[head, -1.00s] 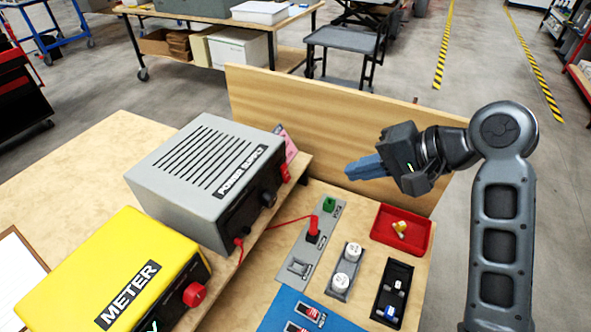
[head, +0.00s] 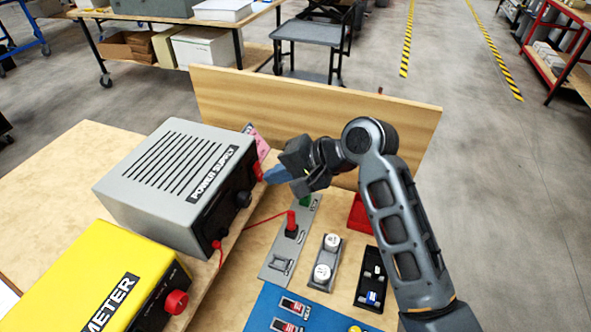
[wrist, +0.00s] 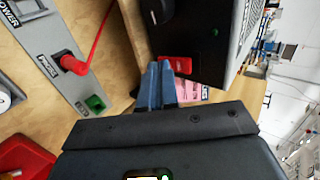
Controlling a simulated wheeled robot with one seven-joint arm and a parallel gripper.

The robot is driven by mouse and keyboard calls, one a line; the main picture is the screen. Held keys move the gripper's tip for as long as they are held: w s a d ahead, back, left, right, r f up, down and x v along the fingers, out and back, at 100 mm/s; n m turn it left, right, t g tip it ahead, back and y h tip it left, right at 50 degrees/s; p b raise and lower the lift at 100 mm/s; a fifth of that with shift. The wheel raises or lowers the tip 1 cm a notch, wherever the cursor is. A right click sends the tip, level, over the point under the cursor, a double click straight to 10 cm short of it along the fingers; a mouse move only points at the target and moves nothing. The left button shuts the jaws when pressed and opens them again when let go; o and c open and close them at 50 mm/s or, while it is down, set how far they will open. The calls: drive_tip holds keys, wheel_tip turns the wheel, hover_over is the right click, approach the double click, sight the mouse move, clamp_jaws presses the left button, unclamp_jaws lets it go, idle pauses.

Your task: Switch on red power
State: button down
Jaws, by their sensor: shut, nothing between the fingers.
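The grey power supply (head: 175,175) stands on a raised wooden board at the left of the head view. A red switch (head: 257,170) sits at the far end of its black front panel. It also shows in the wrist view as a red rectangle (wrist: 180,65) on the panel (wrist: 190,40). My gripper (head: 267,175) is shut and empty, with its blue fingers pointing at the panel. In the wrist view the fingertips (wrist: 161,63) are right at the switch's edge and cover part of it. I cannot tell whether they touch it.
A strip with a red plug (head: 291,225) and a green socket (head: 305,201) lies below my gripper. A red wire runs from the power supply to it. A yellow meter (head: 110,285), a red tray (head: 358,212) and a wooden back panel (head: 310,110) are near.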

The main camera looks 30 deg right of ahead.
drive_tip(key=shift+w+a+f, duration=0.15)
drive_tip(key=shift+w+a, duration=0.2)
drive_tip(key=shift+w, duration=0.1)
drive_tip(key=shift+f, duration=0.1)
drive_tip(key=shift+w+a+f+t+y+b, duration=0.2)
drive_tip(key=shift+t+y+b, duration=0.15)
drive_tip(key=shift+b, duration=0.3)
drive_tip(key=shift+r, duration=0.2)
drive_tip(key=shift+r+p, duration=0.1)
drive_tip(key=shift+p, duration=0.2)
